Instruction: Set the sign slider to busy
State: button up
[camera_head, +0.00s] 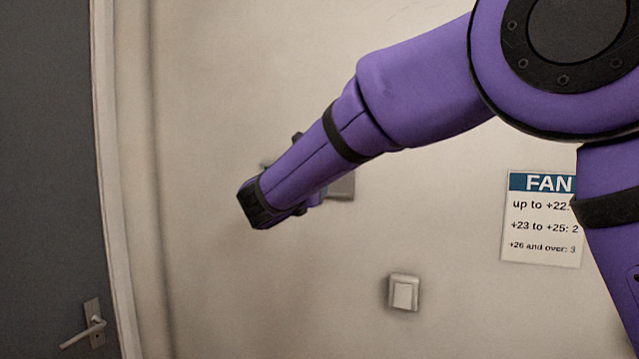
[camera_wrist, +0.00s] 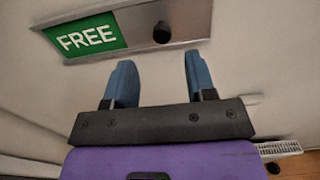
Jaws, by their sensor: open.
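The sign (camera_wrist: 185,14) is a grey metal plate on the wall, at the top of the wrist view. A green panel (camera_wrist: 87,38) reading FREE shows at its left. A black round knob (camera_wrist: 161,32) sits on the plate to the right of the panel. My gripper (camera_wrist: 157,63) is open, with its two blue fingers apart and empty. In the wrist view the knob appears just beyond the gap between the fingertips, and no contact shows. In the head view my arm hides most of the sign; a grey part (camera_head: 343,187) shows beside it.
A light switch (camera_head: 404,292) is on the wall below the sign. A FAN notice (camera_head: 541,218) hangs to the right. A dark door (camera_head: 45,150) with a lever handle (camera_head: 85,332) is at the left. The wall around the sign looks clear.

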jog(key=x, duration=0.7)
jog(key=shift+w+d, duration=0.2)
grip_shut()
jog(key=shift+a, duration=0.1)
